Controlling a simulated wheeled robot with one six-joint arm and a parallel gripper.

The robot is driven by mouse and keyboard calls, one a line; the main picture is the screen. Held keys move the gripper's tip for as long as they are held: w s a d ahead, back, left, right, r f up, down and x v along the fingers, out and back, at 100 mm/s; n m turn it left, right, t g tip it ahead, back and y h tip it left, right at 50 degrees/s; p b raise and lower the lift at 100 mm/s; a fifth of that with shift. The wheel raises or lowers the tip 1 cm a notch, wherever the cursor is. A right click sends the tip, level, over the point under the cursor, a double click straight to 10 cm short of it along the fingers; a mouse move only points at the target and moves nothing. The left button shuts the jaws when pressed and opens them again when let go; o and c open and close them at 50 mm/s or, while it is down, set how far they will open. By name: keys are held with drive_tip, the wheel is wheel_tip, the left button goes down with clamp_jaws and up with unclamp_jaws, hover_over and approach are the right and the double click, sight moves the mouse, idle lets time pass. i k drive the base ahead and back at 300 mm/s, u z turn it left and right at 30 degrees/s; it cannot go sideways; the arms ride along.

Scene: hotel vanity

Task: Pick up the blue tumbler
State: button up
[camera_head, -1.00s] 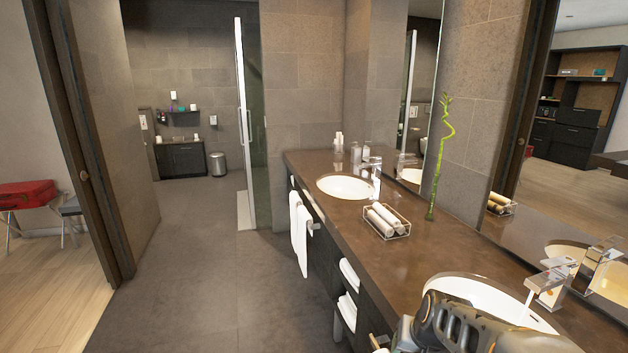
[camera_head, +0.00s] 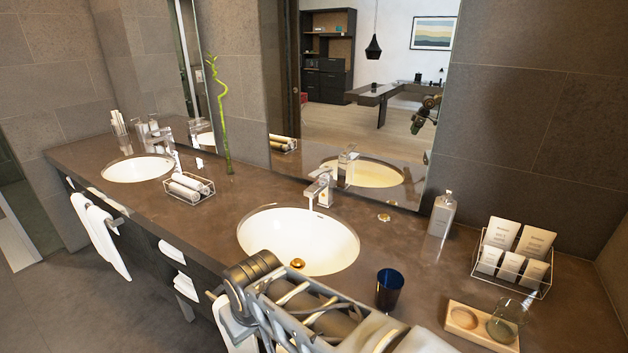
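The blue tumbler (camera_head: 389,288) stands upright on the brown vanity counter, to the right of the near sink. It is dark blue and its open top faces up. My arm crosses the bottom of the head view, in front of the near sink and to the left of and below the tumbler. My gripper itself cannot be made out in this view. Nothing touches the tumbler that I can see.
The near sink (camera_head: 300,240) has a chrome faucet (camera_head: 320,187). Right of the tumbler are a soap bottle (camera_head: 442,215), a wire rack of toiletries (camera_head: 513,258), a wooden tray (camera_head: 465,319) and a clear glass (camera_head: 508,312). Bare counter surrounds the tumbler.

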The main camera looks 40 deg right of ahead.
sight(390, 283)
drive_tip(key=z, duration=0.05)
drive_tip(key=k, duration=0.25)
drive_tip(key=z, duration=2)
drive_tip(key=k, duration=0.6)
drive_tip(key=u, duration=0.85)
drive_tip(key=i, duration=0.95)
drive_tip(key=z, duration=1)
